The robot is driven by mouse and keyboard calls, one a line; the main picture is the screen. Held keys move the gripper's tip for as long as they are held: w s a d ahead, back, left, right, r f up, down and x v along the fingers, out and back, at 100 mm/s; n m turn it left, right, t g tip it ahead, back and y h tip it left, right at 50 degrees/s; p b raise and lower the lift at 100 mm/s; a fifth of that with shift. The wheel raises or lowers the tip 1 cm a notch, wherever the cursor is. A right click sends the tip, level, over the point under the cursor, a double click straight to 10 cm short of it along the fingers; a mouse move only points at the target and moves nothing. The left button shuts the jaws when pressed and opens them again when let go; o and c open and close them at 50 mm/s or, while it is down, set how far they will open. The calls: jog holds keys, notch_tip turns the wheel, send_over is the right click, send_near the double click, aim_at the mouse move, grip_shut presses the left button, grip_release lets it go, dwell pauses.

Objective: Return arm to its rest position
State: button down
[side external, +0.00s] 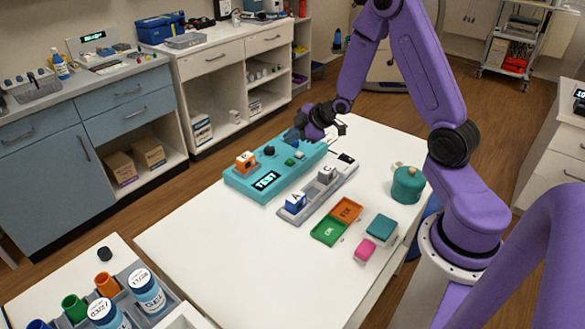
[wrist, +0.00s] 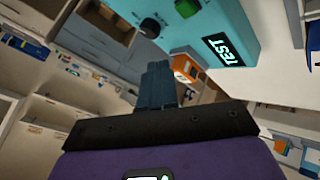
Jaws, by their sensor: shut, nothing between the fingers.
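My purple arm reaches over the white table (side external: 190,245) in the side external view. An orange block (side external: 245,161) sits on the device's left end.
A grey tray (side external: 312,203) holds lettered blocks, including a blue A block (side external: 295,203). Green (side external: 329,230) and orange (side external: 346,210) trays, a teal round pot (side external: 408,186), a teal box (side external: 381,227) and a pink block (side external: 365,250) stand nearer my base. The table's left front is clear.

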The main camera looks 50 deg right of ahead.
jog(key=s+a+r+g, duration=0.2)
jog(key=s+a+r, duration=0.1)
jog(key=s+a, duration=0.4)
jog(key=s+a+r+g, duration=0.2)
jog(key=s+a+r, duration=0.25)
jog(key=a, duration=0.45)
jog(key=s+r+g, duration=0.2)
jog(key=s, duration=0.9)
jog(key=s+r+n+g+h, duration=0.1)
jog(key=s+r+g, duration=0.1)
jog(key=s, duration=0.9)
jog(key=shift+s+a+r+g, duration=0.15)
jog(key=shift+s+a+g, duration=0.15)
jog(key=shift+s+a, duration=0.15)
